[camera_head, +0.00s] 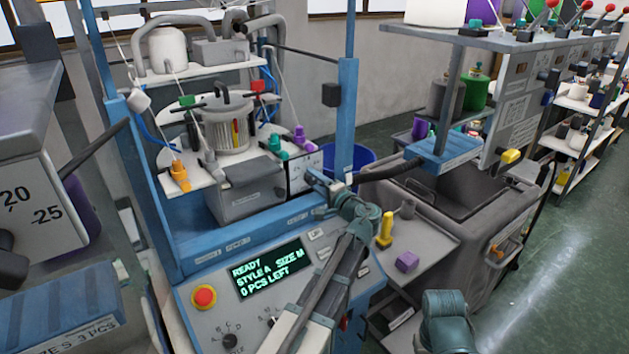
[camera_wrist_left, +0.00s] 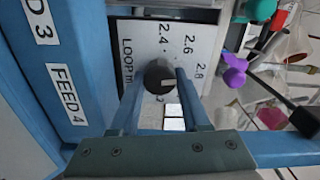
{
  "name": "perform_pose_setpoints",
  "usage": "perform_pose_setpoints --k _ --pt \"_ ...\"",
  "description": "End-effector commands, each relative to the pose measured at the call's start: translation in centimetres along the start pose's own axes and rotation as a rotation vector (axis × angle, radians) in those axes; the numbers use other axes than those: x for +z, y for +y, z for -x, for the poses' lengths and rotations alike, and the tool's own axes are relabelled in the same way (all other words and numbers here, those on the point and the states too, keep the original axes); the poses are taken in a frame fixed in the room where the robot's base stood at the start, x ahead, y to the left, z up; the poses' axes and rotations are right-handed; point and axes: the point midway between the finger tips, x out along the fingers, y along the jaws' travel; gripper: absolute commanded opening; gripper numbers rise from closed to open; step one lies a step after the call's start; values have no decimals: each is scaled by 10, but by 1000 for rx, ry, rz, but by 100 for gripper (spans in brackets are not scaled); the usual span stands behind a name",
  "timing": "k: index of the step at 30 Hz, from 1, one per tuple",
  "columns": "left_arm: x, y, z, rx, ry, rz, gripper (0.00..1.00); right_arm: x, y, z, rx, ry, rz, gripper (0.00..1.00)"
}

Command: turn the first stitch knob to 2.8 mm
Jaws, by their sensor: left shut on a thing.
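The stitch knob (camera_wrist_left: 158,72) is a dark round knob on a white dial plate (camera_wrist_left: 140,35) marked LOOP, with 2.4, 2.6 and 2.8 printed around it. My left gripper (camera_head: 320,181) reaches up to this plate (camera_head: 304,168) on the knitting machine. In the left wrist view its two blue fingers lie on either side of the knob and are shut on it. A small light patch shows on the knob's lower right. I cannot tell which number the knob points to. In the head view the gripper hides the knob.
Below is a control panel with a screen (camera_head: 270,268) reading READY, STYLE A, SIZE M, 0 PCS LEFT, and a red button (camera_head: 204,296). FEED 4 labels the blue rail (camera_wrist_left: 85,60). A yellow peg (camera_head: 385,230) and purple block (camera_head: 407,261) stand right of my arm.

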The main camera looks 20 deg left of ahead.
Motion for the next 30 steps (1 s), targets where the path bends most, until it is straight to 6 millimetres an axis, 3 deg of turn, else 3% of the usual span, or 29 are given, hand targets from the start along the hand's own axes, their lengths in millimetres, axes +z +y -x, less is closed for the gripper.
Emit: perform_pose_setpoints --k 10,26,27,30 --pt "0 1 0 2 0 -124 0 0 0 -1 0 0 0 50" --pt "0 1 0 2 0 -144 0 0 0 -1 0 0 0 50" --pt "0 1 0 2 0 -144 48 0 0 -1 0 0 0 50" --pt "0 1 0 2 0 -144 66 0 0 -1 0 0 0 50"
